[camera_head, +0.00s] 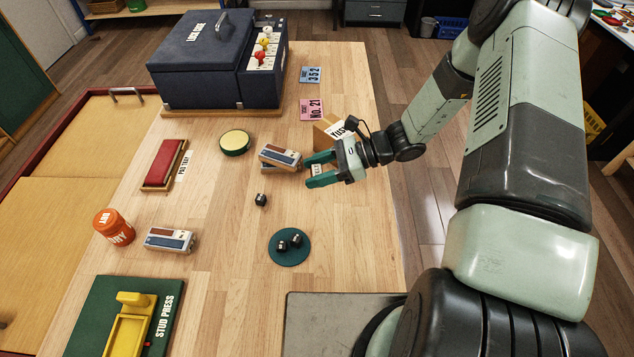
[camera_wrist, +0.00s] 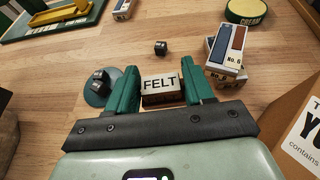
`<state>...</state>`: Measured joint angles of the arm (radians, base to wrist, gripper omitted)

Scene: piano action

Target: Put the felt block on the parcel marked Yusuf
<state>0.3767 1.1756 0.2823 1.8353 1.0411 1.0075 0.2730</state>
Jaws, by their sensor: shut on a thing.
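My gripper (camera_head: 314,170) is over the right part of the wooden table, its green fingers pointing left. It is shut on the felt block (camera_wrist: 162,84), a small block with a white FELT label, which sits between the two fingers in the wrist view. In the head view the block (camera_head: 317,170) is mostly hidden by the fingers. The parcel marked Yusuf (camera_head: 329,131), a brown box with a white label, stands just behind my gripper, partly hidden by my wrist. It also shows at the right edge of the wrist view (camera_wrist: 291,117).
Two stacked striped boxes (camera_head: 280,156) stand just left of my fingers. A loose black nut-like piece (camera_head: 261,200) and a green disc (camera_head: 290,259) with two more lie nearer. A round tin (camera_head: 235,142) and large blue box (camera_head: 202,60) stand farther. The table's right edge is close.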

